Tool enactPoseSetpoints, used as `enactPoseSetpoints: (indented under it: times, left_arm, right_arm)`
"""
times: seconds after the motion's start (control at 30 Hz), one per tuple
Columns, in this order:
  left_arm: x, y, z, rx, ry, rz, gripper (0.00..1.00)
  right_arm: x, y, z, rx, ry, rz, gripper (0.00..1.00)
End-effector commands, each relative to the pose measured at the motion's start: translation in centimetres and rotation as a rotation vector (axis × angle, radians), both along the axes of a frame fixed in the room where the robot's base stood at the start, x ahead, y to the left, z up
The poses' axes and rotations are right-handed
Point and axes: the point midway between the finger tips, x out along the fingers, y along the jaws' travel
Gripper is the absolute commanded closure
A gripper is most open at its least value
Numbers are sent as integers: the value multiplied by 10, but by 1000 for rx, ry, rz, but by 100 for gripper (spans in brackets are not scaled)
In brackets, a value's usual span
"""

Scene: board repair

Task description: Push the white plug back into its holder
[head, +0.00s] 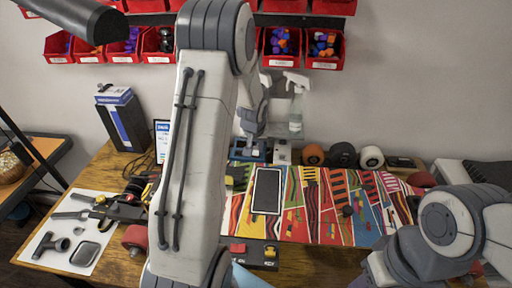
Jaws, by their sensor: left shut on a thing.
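My left arm rises through the middle of the head view and reaches over the table to the back. My left gripper (251,143) is low at the back edge of the skateboard deck area, by a blue block (247,151) and a small pale grey unit (282,152). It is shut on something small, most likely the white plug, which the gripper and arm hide. I cannot make out the plug's holder for certain, nor how far the plug sits in it. My right arm shows at the lower right; its gripper is out of view.
The colourful deck (330,205) with a black-framed panel (267,190) lies across the table. A spray bottle (296,105) and several wheels (343,155) stand behind it. A white tool sheet (72,232) lies left. Red bins (281,48) hang on the wall.

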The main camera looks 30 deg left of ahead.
Motion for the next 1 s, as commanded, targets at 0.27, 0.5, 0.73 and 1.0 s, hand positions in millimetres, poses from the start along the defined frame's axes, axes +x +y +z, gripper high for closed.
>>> enactPoseSetpoints:
  times: [0.27,0.5,0.73,1.0]
  left_arm:
    - [0,0,-2,-1,2,0,100]
    - [0,0,-2,-1,2,0,36]
    - [0,0,-2,0,1,0,19]
    - [0,0,-2,0,1,0,19]
  right_arm:
    - [0,0,-2,0,0,0,53]
    - [0,0,-2,0,0,0,53]
    - [0,0,-2,0,0,0,53]
    - [0,0,-2,0,0,0,53]
